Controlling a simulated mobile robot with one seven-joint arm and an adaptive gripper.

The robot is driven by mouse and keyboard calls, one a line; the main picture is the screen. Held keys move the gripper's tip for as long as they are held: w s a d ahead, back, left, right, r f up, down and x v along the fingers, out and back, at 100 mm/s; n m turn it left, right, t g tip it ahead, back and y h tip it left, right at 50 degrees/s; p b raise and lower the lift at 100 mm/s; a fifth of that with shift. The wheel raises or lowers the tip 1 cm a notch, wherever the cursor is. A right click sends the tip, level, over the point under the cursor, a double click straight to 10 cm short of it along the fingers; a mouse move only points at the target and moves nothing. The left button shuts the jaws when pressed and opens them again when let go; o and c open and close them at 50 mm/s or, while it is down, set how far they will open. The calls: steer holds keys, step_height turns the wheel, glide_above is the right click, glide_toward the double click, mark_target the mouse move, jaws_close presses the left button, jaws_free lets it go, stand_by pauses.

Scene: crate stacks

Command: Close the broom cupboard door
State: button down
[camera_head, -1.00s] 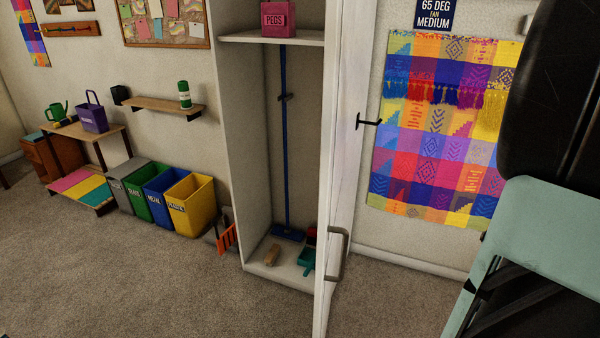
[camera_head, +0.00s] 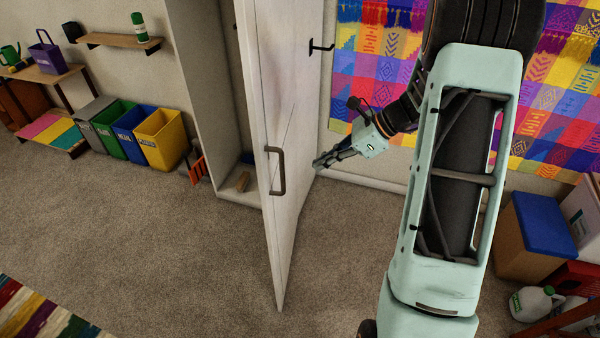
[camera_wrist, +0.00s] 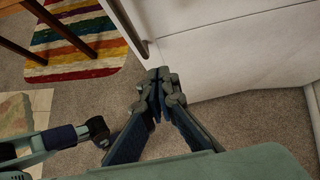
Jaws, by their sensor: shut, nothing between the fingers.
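The broom cupboard (camera_head: 195,75) stands open against the wall. Its white door (camera_head: 292,110) sticks out toward me, with its handle side nearest and its outer face turned right. A dark bar handle (camera_head: 283,172) is on that face. My gripper (camera_head: 318,163) is shut and empty, right of the door, its tips close to the outer face; contact is unclear. In the wrist view, my closed fingertips (camera_wrist: 160,75) are beside the pale door face (camera_wrist: 235,45), with the handle (camera_wrist: 143,47) just above them.
Several bins (camera_head: 160,140) and an orange dustpan-like item (camera_head: 196,165) stand left of the cupboard. Boxes and a white jug (camera_head: 535,302) are at the right. A striped rug (camera_head: 40,310) lies front left. The carpet (camera_head: 180,250) before the door is clear.

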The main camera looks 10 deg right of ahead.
mark_target(271, 182)
steer(key=x, duration=0.4)
steer(key=a+r+x, duration=0.1)
steer(key=x, duration=0.3)
steer(key=p+x, duration=0.1)
steer(key=x, duration=0.3)
steer(key=shift+w+a+r, duration=0.25)
steer(key=shift+w, duration=0.05)
steer(key=shift+w+a, duration=0.15)
steer(key=shift+a, duration=0.25)
steer(key=shift+a, duration=0.1)
